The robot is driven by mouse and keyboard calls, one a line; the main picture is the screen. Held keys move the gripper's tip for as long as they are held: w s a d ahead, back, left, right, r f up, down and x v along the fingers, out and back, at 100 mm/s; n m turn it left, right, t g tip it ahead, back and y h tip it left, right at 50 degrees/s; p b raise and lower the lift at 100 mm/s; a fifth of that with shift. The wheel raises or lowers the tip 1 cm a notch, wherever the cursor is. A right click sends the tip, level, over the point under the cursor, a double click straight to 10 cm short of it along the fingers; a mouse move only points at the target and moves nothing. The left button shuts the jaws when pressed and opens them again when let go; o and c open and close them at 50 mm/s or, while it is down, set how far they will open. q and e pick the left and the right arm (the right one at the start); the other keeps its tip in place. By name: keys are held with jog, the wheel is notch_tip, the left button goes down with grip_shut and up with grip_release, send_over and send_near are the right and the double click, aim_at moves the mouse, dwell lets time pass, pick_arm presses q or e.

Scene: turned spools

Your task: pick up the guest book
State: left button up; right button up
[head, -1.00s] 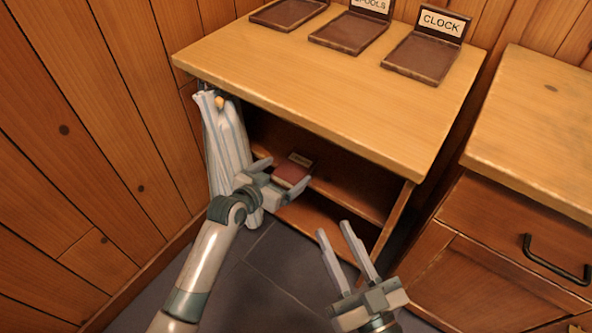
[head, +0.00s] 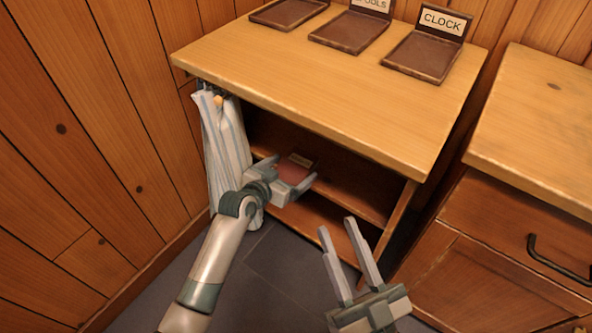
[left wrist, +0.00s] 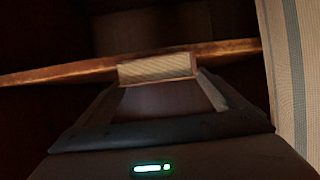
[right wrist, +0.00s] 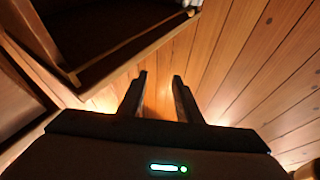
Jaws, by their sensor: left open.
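The guest book (head: 297,166), reddish-brown with a small pale label, lies on the shelf inside the open cabinet. My left gripper (head: 290,172) is open, with its fingers on either side of the book. In the left wrist view the book (left wrist: 157,69) shows a pale ribbed edge between the fingertips, and its dark cover runs back between the fingers. I cannot tell whether the fingers touch it. My right gripper (head: 338,223) is open and empty, in front of the cabinet's right side; its parted fingers also show in the right wrist view (right wrist: 156,80).
A striped curtain (head: 225,140) hangs at the cabinet's left, close beside my left gripper. The cabinet top (head: 320,90) overhangs the shelf and carries several brown trays, one labelled CLOCK (head: 425,62). A drawer cabinet (head: 500,235) stands at the right.

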aim_at(297, 166)
pick_arm(q)
jog(key=shift+b+x, duration=0.35)
jog(key=shift+x, duration=1)
pick_arm(e)
jog(key=shift+s+d+r+t+y, duration=0.15)
jog(key=shift+s+r+t, duration=0.1)
jog(key=shift+r+t, duration=0.15)
jog(key=shift+s+a+r+t+y, duration=0.1)
jog(key=shift+s+r+t, duration=0.2)
jog(key=shift+r, duration=0.2)
jog(key=shift+s+d+r+t+y, duration=0.15)
jog(key=shift+s+r+t, duration=0.15)
jog(key=shift+r, duration=0.15)
pick_arm(q)
jog(key=c, duration=1.3)
